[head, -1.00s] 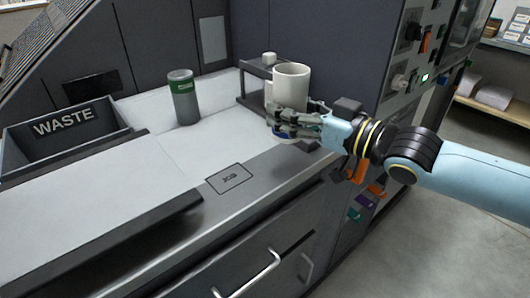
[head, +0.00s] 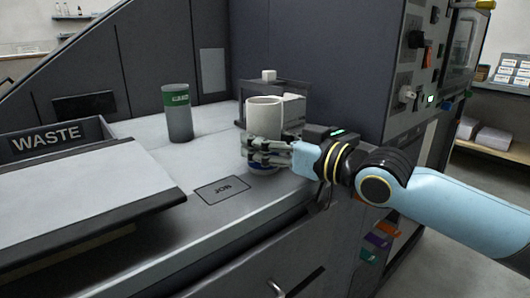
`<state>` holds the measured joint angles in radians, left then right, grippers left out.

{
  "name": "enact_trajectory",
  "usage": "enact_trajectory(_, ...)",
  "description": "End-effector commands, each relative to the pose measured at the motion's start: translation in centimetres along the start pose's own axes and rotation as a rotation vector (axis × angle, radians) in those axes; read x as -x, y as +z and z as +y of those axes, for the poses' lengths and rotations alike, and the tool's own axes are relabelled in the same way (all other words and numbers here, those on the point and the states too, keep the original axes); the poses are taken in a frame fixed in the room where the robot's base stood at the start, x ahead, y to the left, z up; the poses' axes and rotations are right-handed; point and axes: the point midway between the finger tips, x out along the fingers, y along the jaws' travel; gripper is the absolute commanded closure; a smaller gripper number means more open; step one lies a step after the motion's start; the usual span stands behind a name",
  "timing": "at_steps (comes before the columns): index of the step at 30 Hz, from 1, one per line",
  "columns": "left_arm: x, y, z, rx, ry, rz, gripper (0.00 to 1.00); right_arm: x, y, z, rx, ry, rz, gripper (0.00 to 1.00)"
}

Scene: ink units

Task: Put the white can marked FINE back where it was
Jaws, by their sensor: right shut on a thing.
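The white can (head: 264,111) is upright in my right gripper (head: 264,150), whose fingers are closed around its lower half. A bit of blue shows at its base, below the fingers. No FINE marking is visible on the side facing me. The can is over the light grey counter (head: 207,157), in front of a dark rack and just behind and right of a square plate marked JOB (head: 222,190). I cannot tell whether its base touches the counter. My left gripper is not in view.
A grey can with a green label (head: 177,122) stands on the counter to the left. The dark rack (head: 290,87) stands right behind the white can. A WASTE bin (head: 45,138) is at the left. The counter between the two cans is clear.

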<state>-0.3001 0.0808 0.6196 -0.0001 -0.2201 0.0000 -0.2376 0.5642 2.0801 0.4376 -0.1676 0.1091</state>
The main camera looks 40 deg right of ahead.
Motion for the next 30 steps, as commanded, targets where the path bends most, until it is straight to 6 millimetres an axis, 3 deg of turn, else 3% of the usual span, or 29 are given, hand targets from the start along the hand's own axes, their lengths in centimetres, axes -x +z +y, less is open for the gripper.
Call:
enact_trajectory(10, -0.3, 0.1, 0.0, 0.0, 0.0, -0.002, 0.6, 0.0, 0.2, 0.0, 0.0, -0.001, 0.003, 0.98)
enact_trajectory(11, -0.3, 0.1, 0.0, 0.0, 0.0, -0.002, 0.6, 0.0, 0.3, 0.0, 0.0, -0.001, 0.002, 0.42)
enact_trajectory(16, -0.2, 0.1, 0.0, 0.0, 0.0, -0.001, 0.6, 0.0, 0.2, 0.0, 0.0, -0.001, 0.002, 0.2)
enact_trajectory(25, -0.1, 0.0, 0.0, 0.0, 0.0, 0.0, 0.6, 0.0, 0.0, 0.0, 0.0, -0.001, 0.003, 0.19)
enact_trajectory(30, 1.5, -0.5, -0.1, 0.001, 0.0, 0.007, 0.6, 1.0, -0.5, 0.0, -0.001, 0.002, 0.0, 0.19)
